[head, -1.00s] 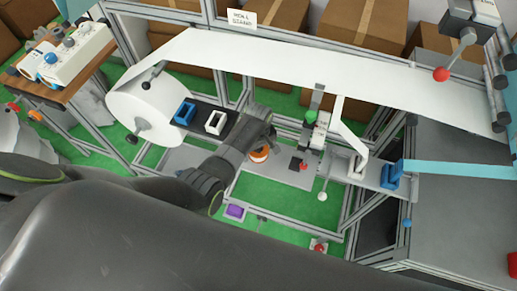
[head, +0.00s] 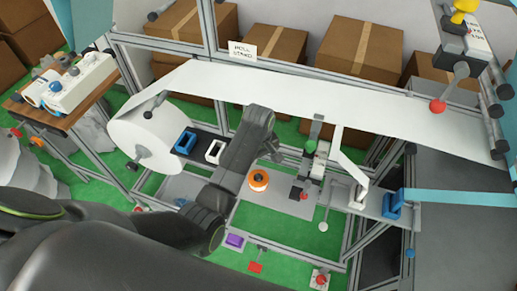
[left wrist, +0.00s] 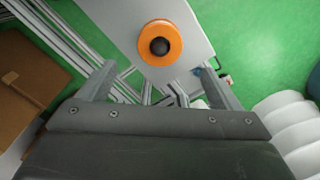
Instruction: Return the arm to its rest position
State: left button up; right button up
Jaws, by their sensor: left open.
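My left arm comes in from the left in the head view and reaches up over the machine's plate. My left gripper (head: 272,146) is at its end, just below the white web. In the left wrist view the left gripper (left wrist: 165,85) has its two fingers wide apart with nothing between them. An orange ring with a dark centre (head: 258,180) sits on the grey plate, below and left of the gripper in the head view. The orange ring also shows in the left wrist view (left wrist: 160,43), beyond the fingertips. My right gripper is not in view.
A white roll (head: 150,135) feeds a wide white web (head: 300,92) across the frame. Blue (head: 186,141) and white (head: 213,151) holders stand left of the gripper. A lever with a white knob (head: 323,227) and a red-knobbed lever (head: 437,106) stand to the right. Boxes (head: 275,45) are behind.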

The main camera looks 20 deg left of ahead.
pick_arm(q)
notch_tip(320, 180, up, 6)
jog(key=shift+r, duration=0.1)
jog(key=s+a+f+m+t, duration=0.1)
jog(key=s+a+f+m, duration=0.15)
jog(key=s+a, duration=0.35)
jog(key=s+a+f+m+t, duration=0.1)
jog(key=s+a+f, duration=0.3)
jog(key=s, duration=0.5)
jog(key=s+a+r+m+t+y, duration=0.1)
jog(key=s+a+r+m, duration=0.2)
jog(key=s, duration=0.4)
jog(key=s+a+r+m+t+y, duration=0.1)
jog(key=s+a+r+m, duration=0.1)
jog(key=s, duration=0.5)
notch_tip(320, 180, down, 28)
jog(key=a+r+g+b, duration=0.1)
jog(key=a+g+b, duration=0.1)
jog(key=b, duration=0.2)
jog(key=s+f+b, duration=0.2)
jog(key=s+f, duration=0.5)
jog(key=f, duration=0.3)
jog(key=s+d+f+h+b, duration=0.1)
jog(key=s+f+b, duration=0.1)
jog(key=s+f, duration=0.6)
notch_tip(320, 180, down, 3)
jog(key=shift+s+d+f+g, duration=0.15)
jog(key=shift+d+g, duration=0.1)
jog(key=shift+g, duration=0.15)
